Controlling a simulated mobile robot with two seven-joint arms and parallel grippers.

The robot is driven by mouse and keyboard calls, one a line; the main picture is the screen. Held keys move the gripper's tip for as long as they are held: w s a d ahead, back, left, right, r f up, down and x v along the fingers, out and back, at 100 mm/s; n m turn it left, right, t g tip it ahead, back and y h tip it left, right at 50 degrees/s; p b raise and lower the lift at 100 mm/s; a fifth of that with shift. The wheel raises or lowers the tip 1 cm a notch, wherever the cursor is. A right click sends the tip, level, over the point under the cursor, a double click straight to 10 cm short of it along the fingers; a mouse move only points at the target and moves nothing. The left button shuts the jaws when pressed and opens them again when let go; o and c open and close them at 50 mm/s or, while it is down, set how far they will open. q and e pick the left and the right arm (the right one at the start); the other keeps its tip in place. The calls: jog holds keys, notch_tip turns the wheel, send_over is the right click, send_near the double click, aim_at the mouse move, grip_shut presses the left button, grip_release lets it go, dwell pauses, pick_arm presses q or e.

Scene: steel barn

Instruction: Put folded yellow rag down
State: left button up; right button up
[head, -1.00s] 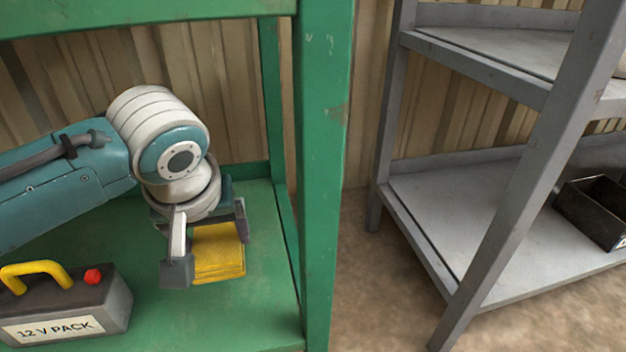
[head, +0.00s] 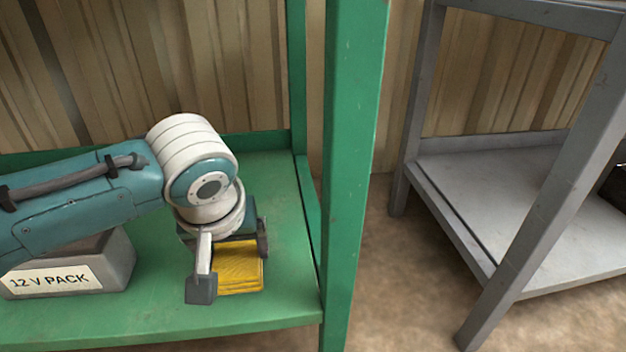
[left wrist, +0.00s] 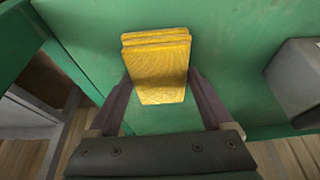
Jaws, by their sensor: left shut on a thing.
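The folded yellow rag (head: 238,270) is a thick, layered square between the fingers of my left gripper (head: 232,268), low over the green shelf board (head: 160,318) near its right end. My left gripper is shut on the rag. In the left wrist view, the rag (left wrist: 160,72) lies between the two dark fingers, with the green surface behind it. I cannot tell whether the rag's underside touches the board. My right gripper is not in view.
A grey battery box labelled 12 V PACK (head: 112,262) stands left of the rag, partly behind my arm. A green post (head: 350,170) rises at the shelf's right front corner. A grey shelf unit (head: 530,215) stands to the right, across a floor gap.

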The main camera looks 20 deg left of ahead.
pick_arm(q)
jog(key=shift+w, duration=0.15)
jog(key=o, duration=1)
jog(key=shift+f, duration=0.1)
jog(key=shift+c, duration=0.2)
jog(key=p+v, duration=1)
jog(key=v, duration=0.2)
jog(key=s+d+r+m+h, duration=0.1)
jog(key=s+r+m, duration=0.2)
jog(key=s, duration=0.5)
jog(key=s+d+r+m+h, duration=0.1)
jog(key=s+d+r+m, duration=0.1)
jog(key=s+m, duration=0.3)
jog(key=s+r, duration=0.1)
jog(key=s, duration=0.2)
jog(key=shift+h, duration=0.3)
jog(key=shift+s+d, duration=0.1)
